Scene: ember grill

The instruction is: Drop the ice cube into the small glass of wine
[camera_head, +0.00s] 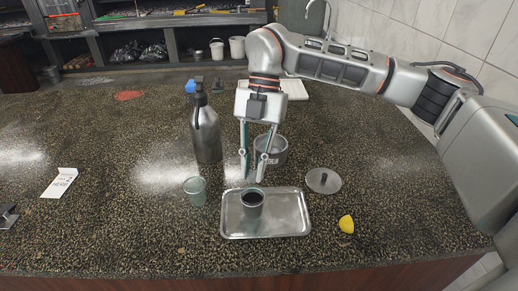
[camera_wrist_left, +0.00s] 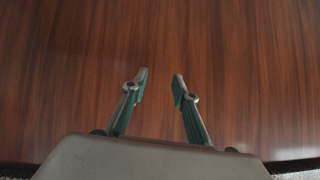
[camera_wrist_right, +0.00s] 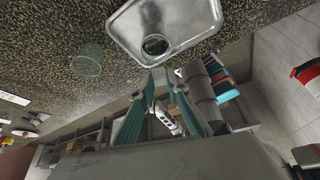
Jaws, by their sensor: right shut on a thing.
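The small glass of wine (camera_head: 252,204) stands upright on a metal tray (camera_head: 230,228), with dark liquid in it. It also shows in the right wrist view (camera_wrist_right: 156,46). My right gripper (camera_head: 253,180) points down just above and behind the glass. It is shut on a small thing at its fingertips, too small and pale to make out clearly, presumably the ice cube. The fingertips also show just below the glass in the right wrist view (camera_wrist_right: 158,76). My left gripper (camera_wrist_left: 160,76) is open and empty before a brown wooden panel, out of the head view.
An empty clear glass (camera_head: 195,191) stands left of the tray. A metal pot (camera_head: 276,155) stands behind the right gripper, its lid (camera_head: 323,181) lying to the right. A grey bottle (camera_head: 206,132) stands behind. A lemon piece (camera_head: 346,224) lies right of the tray. The left counter is mostly clear.

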